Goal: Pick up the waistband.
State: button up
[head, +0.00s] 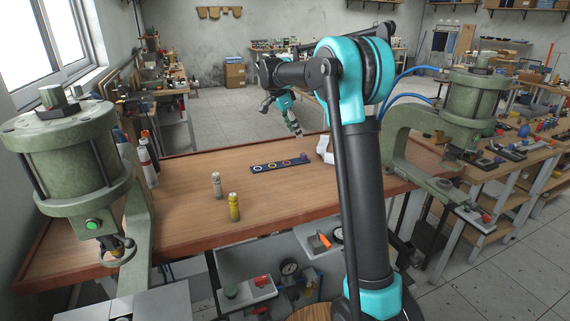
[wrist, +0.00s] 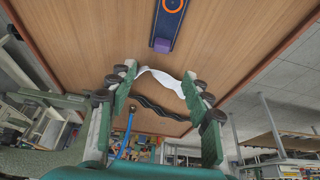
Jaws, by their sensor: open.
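A white, curved, band-like piece (head: 324,148) lies on the wooden workbench, partly hidden behind my arm; it looks like the waistband, though I cannot be sure. In the wrist view the white piece (wrist: 168,79) spans the gap between my fingertips, and I cannot tell whether they touch it. My gripper (wrist: 158,75) is open, with its two green fingers spread apart. In the head view my gripper (head: 297,131) hangs over the far side of the bench, to the left of the white piece.
A dark blue strip with coloured rings (head: 275,165) and a purple block (wrist: 161,45) lie near the gripper. Green presses (head: 70,150) (head: 474,100) flank the bench (head: 190,215).

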send_over(303, 154)
jog(key=a, duration=0.2)
jog(key=f, duration=0.6)
jog(key=shift+s+d+f, duration=0.15)
jog(key=shift+s+d, duration=0.05)
jog(key=shift+s, duration=0.1)
jog(key=shift+x, duration=2.5)
jog(key=shift+w+a, duration=0.1)
jog(key=shift+a, duration=0.1)
grip_shut()
